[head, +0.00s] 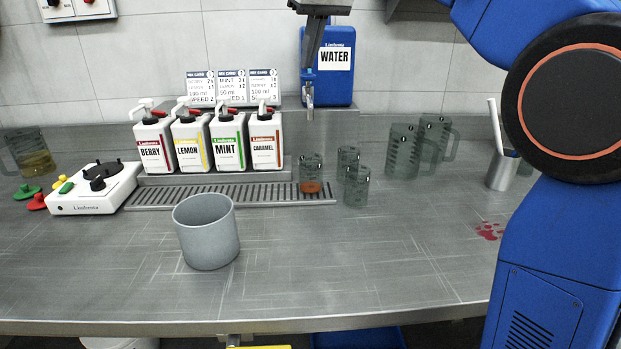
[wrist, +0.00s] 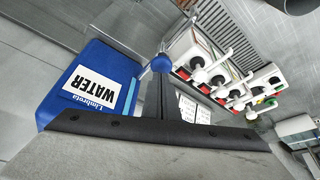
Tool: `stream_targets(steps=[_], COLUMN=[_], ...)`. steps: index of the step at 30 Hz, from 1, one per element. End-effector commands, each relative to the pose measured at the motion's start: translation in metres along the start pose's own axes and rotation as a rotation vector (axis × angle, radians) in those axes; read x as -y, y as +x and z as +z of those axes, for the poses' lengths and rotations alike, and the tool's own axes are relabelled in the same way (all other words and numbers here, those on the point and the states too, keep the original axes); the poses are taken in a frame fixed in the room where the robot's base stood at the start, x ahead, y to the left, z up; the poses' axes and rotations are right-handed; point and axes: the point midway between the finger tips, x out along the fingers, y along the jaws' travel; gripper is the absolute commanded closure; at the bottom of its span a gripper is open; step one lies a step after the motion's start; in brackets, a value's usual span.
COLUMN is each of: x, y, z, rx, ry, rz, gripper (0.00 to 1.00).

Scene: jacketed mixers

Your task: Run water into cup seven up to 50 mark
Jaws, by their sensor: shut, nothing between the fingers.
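A blue water tank (head: 338,85) marked WATER stands at the back wall; it shows upside down in the wrist view (wrist: 72,95). Its metal spout (head: 310,97) points down. My gripper (head: 309,70) is shut and empty, reaching down in front of the tank, its tip at or close to a blue knob (wrist: 162,62); I cannot tell if they touch. Below the spout, a small clear cup (head: 311,167) with orange-red liquid in its bottom stands at the grate's right end. Two similar cups (head: 348,160) (head: 356,190) stand right of it, seemingly empty. Cup numbers are too small to read.
Four syrup bottles, the first a berry bottle (head: 153,142), stand behind the drip grate (head: 180,196). A grey pot (head: 207,232) and a white mixer base (head: 95,190) are in front and left. Larger jugs (head: 405,155) stand right. The front right counter is clear beside a red spill (head: 489,230).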

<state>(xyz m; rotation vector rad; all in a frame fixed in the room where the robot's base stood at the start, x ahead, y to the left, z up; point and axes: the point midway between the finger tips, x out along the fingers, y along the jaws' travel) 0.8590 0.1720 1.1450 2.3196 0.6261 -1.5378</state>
Motion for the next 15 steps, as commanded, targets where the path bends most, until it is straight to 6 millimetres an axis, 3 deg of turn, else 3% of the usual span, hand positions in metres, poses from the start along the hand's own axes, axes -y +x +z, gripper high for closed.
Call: stream_targets(steps=[15], x=[0.0000], y=[0.0081], z=[0.0035], rx=[0.000], ry=[0.000], rz=[0.000], gripper=[1.00])
